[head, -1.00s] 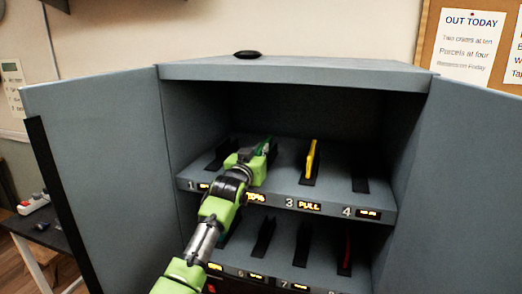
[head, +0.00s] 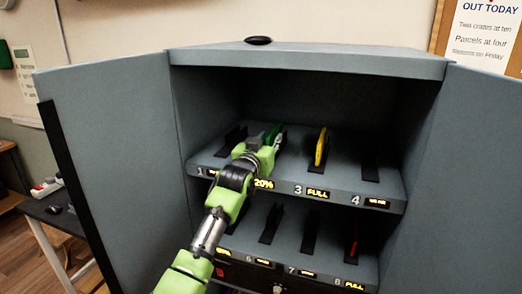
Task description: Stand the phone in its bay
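My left gripper (head: 264,140) reaches into the upper shelf of the cabinet, at the second bay from the left. A green phone (head: 273,135) stands roughly upright at the fingertips in that bay. My gripper hides the phone's lower part and most of the bay, so I cannot tell whether the fingers are closed on it. The label below the bay (head: 263,184) reads 20%. My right gripper is not in view.
A yellow phone (head: 321,147) stands in bay 3, labelled FULL. Bays 1 (head: 233,138) and 4 (head: 370,165) look empty. A red phone (head: 354,243) stands in bay 8 below. Open cabinet doors flank both sides; a black puck (head: 258,40) lies on top.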

